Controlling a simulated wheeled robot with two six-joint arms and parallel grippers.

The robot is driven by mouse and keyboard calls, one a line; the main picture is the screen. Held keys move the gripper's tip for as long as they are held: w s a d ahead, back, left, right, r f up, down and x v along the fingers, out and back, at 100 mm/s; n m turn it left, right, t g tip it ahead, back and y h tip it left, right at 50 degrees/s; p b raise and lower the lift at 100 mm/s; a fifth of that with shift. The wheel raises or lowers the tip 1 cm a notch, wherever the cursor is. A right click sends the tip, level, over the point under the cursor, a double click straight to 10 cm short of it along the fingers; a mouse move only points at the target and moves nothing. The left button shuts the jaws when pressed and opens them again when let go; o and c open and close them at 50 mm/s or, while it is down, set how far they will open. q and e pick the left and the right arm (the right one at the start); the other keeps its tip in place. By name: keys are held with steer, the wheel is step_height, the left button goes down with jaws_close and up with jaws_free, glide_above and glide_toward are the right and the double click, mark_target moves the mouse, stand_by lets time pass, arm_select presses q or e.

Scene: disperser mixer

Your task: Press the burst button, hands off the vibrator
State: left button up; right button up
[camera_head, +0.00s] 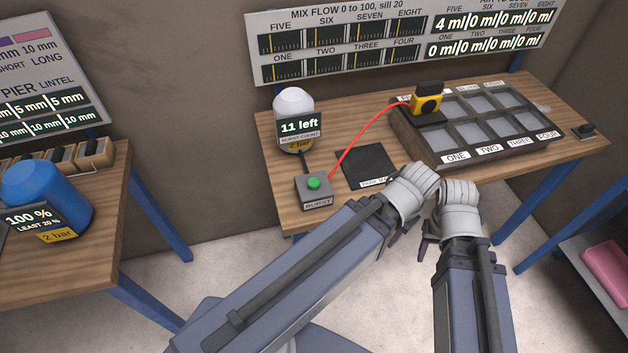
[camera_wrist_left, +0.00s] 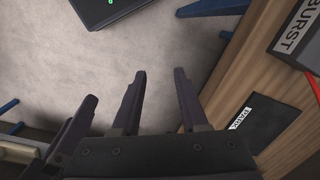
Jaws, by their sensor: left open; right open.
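The burst box (camera_head: 316,192), labelled BURST, stands at the table's front left with a green button (camera_head: 314,183) on top. Its edge shows in the left wrist view (camera_wrist_left: 297,38), where the button is out of view. The yellow and black vibrator (camera_head: 427,99) sits on the rear left of the compartment rack (camera_head: 427,150), with a red line running to the burst box. My left gripper (camera_wrist_left: 160,72) is open and empty, beyond the table's front edge above the floor. My right gripper (camera_head: 428,240) is open, beside the right wrist, its fingers mostly hidden. Neither touches the button or vibrator.
A white canister (camera_head: 294,105) reading "11 left" stands behind the burst box. A dark mat (camera_head: 367,165) lies between box and rack. A side table at left bears a blue canister (camera_head: 45,195). A pink object (camera_head: 607,268) lies on a shelf at right.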

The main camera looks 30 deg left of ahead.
arm_select(q)
jaws_close()
stand_by(1.4)
